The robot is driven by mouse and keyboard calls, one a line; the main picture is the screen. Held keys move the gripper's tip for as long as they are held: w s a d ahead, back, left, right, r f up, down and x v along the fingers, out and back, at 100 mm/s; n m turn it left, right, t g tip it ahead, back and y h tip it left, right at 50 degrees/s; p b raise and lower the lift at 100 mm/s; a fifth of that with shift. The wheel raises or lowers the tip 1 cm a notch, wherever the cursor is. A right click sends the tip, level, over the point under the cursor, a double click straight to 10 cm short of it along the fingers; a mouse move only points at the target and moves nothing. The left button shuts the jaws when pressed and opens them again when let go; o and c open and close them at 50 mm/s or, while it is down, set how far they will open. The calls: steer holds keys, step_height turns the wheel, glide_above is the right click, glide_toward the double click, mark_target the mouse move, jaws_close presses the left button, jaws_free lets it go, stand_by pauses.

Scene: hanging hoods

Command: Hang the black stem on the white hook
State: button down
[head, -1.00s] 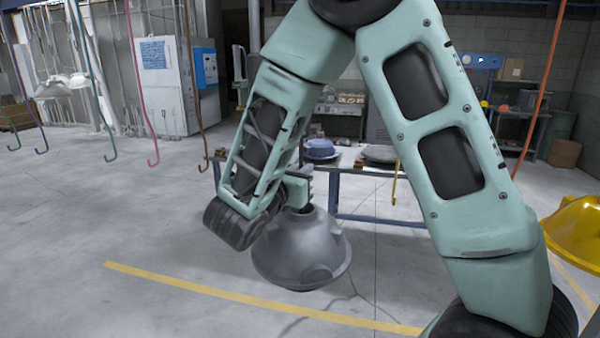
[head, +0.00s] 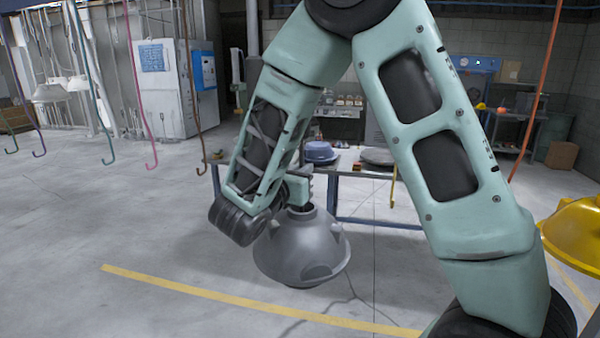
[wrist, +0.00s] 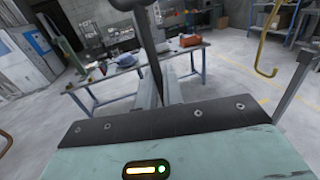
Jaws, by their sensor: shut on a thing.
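My gripper (head: 300,188) is in the middle of the head view, partly hidden by my own arm. A grey dome-shaped hood (head: 300,250) hangs below it, wide rim down, above the floor. In the wrist view a dark stem (wrist: 148,45) runs up between the fingers of my gripper (wrist: 158,90), which is shut on it. In the head view the stem is hidden behind my arm. I cannot make out a white hook for certain in either view.
Green, purple, teal, pink (head: 152,150) and brown (head: 201,150) hooks hang at the left. An orange hook line (head: 540,80) and a yellow hood (head: 575,235) are at the right. A work table (head: 345,195) stands behind the grey hood. The left floor is clear.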

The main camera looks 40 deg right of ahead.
steer(key=shift+w+d+r, duration=0.1)
steer(key=shift+w+d, duration=0.2)
steer(key=shift+d, duration=0.05)
stand_by(0.3)
steer(key=shift+w+x, duration=0.25)
steer(key=shift+x, duration=0.95)
steer(key=shift+a+f+b, duration=0.15)
steer(key=shift+f+b, duration=1.1)
steer(key=shift+f, duration=0.05)
stand_by(0.4)
steer(key=c, duration=1.5)
jaws_free()
steer(key=shift+o, duration=0.2)
steer(key=shift+f, duration=0.1)
steer(key=b+v, duration=0.6)
steer(key=v, duration=1.1)
steer(key=shift+a+b, duration=0.25)
steer(key=shift+b, duration=0.15)
